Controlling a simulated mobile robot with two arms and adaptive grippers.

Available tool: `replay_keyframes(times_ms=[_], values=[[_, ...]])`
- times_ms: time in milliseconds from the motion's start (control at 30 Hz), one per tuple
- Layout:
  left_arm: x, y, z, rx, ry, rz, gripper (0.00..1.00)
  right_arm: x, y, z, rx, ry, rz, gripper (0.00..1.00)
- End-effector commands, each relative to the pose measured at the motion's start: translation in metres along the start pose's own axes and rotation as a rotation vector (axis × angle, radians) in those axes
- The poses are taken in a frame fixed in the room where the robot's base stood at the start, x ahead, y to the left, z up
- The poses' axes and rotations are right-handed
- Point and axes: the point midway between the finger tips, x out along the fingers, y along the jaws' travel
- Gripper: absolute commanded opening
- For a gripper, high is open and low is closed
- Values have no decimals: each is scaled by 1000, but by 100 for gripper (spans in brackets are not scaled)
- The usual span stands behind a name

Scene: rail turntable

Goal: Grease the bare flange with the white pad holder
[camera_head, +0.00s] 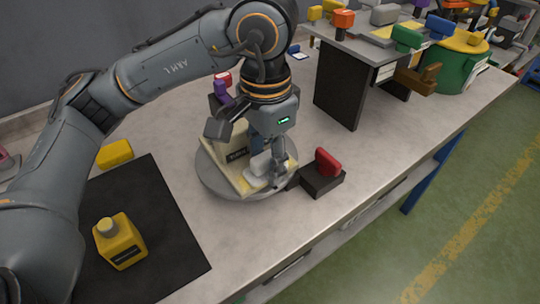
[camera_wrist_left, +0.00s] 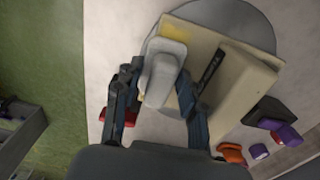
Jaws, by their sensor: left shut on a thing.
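My left gripper (camera_head: 270,160) points down over the round grey turntable (camera_head: 210,180). It is shut on the white pad holder (camera_head: 258,167), which also shows between the fingers in the left wrist view (camera_wrist_left: 162,72). A cream rail piece (camera_wrist_left: 235,85) with a raised wall and a flat flange lies on the turntable. The pad holder is over the near flange, at its right end in the head view. Yellow shows on the flange (camera_wrist_left: 178,30) beside the holder. Whether the pad touches the flange is hidden. My right gripper is out of view.
A dark block with a red handle (camera_head: 327,162) stands close to the turntable's right. A yellow bottle (camera_head: 121,242) stands on a black mat (camera_head: 180,240) at left. A raised shelf (camera_head: 345,75) and a green tub (camera_head: 455,62) are at the back right. The front right tabletop is clear.

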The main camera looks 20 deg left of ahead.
Motion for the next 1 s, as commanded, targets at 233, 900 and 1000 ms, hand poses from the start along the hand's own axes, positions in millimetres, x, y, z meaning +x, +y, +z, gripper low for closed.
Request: replay_keyframes(times_ms=[233,900,1000], values=[[-6,0,0,0,-2,0,16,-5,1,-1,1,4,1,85],[-73,0,0,0,-1,0,16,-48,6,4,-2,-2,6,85],[-76,0,0,0,-1,0,16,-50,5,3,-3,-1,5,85]])
